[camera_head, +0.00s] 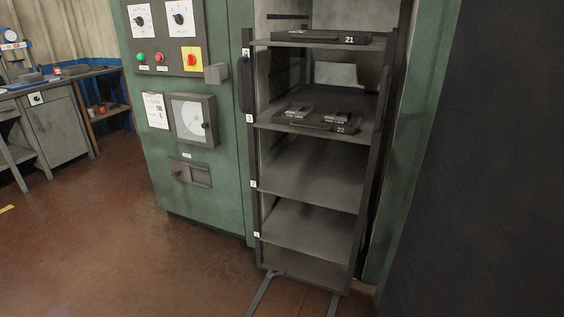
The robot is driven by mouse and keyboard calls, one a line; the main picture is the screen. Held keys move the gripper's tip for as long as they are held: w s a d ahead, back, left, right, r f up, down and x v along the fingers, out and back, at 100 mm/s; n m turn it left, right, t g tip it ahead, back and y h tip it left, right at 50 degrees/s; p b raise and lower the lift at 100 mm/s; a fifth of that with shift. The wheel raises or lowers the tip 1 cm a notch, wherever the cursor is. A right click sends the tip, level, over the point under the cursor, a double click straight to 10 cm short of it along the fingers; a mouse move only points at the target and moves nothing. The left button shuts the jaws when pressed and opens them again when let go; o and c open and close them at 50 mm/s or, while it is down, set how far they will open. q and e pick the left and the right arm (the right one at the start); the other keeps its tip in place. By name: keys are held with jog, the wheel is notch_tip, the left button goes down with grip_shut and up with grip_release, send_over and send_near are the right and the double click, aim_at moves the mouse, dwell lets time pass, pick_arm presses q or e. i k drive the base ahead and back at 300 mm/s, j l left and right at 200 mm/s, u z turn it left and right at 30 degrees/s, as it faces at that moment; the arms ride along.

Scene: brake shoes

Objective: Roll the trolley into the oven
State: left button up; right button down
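The trolley (310,173) is a tall dark rack with several shelves and numbered tags down its left post. It stands upright in the opening of the green oven (228,130); I cannot tell exactly how deep it sits. It has a dark handle on its left post (245,84) and another on its right post (384,98). A tray marked 21 (320,37) lies on the top shelf. A tray marked 22 (318,124) with small dark parts lies on the shelf below; the lower shelves look empty. Neither of my grippers is in view.
Two floor rails (262,292) run out from the trolley's foot. A large dark panel (480,180), perhaps the open oven door, fills the right side. The control panel (165,38) is left of the opening. A workbench (55,125) stands far left; the brown floor (130,255) between is clear.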

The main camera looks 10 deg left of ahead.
aim_at(323, 181)
jog(key=i+j+z, duration=0.1)
jog(key=j, duration=0.2)
jog(key=i+j+z, duration=0.1)
jog(key=j, duration=0.25)
jog(key=i+j, duration=0.25)
jog(key=i+j+z, duration=0.15)
jog(key=j, duration=0.25)
jog(key=i+j+z, duration=0.1)
jog(key=j, duration=0.2)
